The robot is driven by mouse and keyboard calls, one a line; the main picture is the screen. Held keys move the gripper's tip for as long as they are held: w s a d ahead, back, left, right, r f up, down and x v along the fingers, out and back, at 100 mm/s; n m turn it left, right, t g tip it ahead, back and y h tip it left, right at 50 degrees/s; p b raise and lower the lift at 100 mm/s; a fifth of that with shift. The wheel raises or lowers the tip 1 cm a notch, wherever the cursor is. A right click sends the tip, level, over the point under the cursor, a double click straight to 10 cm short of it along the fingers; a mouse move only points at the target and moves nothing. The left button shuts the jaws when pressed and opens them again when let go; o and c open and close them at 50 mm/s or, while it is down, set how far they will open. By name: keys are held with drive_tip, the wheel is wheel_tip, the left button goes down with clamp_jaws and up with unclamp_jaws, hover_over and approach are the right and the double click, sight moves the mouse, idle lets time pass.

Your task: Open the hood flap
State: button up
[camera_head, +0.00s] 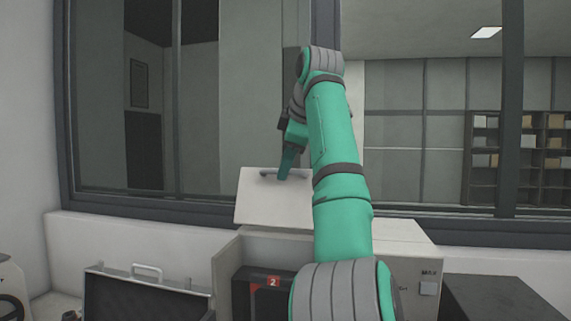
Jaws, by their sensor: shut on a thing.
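The hood flap (262,204) is a pale panel standing raised and tilted at the back of the press (399,237). A dark bar handle (268,172) runs along its upper edge. My gripper (285,174) is shut on this handle, with its fingers reaching down onto it. My green and grey arm hides the right part of the flap and much of the press. Below the flap, the press is open at the front left, and a dark block with a red label "2" (273,282) shows inside.
An open dark case (148,299) with a light handle stands left of the press. A white device (12,290) is at the far left edge. A dark box (495,298) stands at the right. A window with dark frames (512,110) rises close behind.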

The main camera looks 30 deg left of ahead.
drive_tip(key=v, duration=0.7)
drive_tip(key=shift+d, duration=0.15)
drive_tip(key=shift+r, duration=0.1)
